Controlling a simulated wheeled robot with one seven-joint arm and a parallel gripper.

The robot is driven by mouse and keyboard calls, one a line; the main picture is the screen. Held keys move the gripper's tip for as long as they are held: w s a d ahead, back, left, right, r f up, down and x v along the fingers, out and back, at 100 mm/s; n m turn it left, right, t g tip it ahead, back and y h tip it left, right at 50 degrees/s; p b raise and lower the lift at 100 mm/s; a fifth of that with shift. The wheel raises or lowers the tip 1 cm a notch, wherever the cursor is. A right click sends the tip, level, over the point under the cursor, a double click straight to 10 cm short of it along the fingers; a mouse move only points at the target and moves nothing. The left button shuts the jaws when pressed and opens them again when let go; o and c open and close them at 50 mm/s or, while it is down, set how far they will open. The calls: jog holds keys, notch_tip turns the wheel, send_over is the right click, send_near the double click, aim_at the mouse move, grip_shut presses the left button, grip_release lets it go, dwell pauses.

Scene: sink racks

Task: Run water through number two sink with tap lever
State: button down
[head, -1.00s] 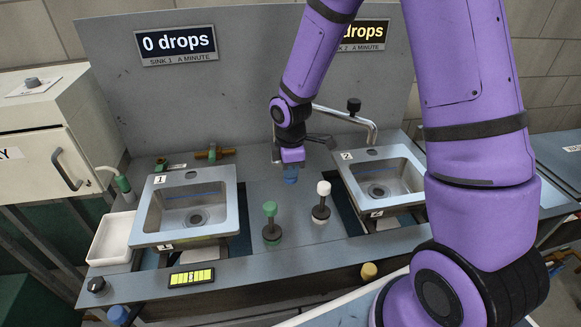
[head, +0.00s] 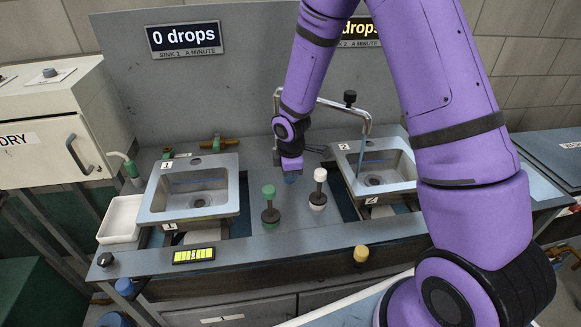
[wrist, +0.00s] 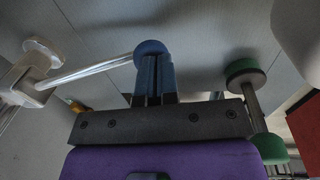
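Sink number two (head: 352,160) is the right basin, with a "2" label on its rim. A thin bluish stream of water (head: 361,155) falls from the spout into the basin.
Sink one (head: 160,205) is at left, under a "0 drops" display (head: 184,39). Green (head: 269,205) and white (head: 319,188) knobs stand between the sinks. The sink 2 display (head: 361,30) is partly hidden by my arm. A white tray (head: 120,220) lies at far left.

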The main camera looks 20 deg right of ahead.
jog(key=shift+f, duration=0.45)
jog(key=shift+s+f, duration=0.2)
jog(key=shift+f, duration=0.1)
jog(key=shift+s+d, duration=0.1)
dwell(0.7)
dwell(2.5)
jog(key=shift+r, duration=0.55)
jog(key=s+a+r, duration=0.1)
jog(key=s+r, duration=0.4)
jog(key=r, duration=0.7)
jog(key=shift+a+r, duration=0.1)
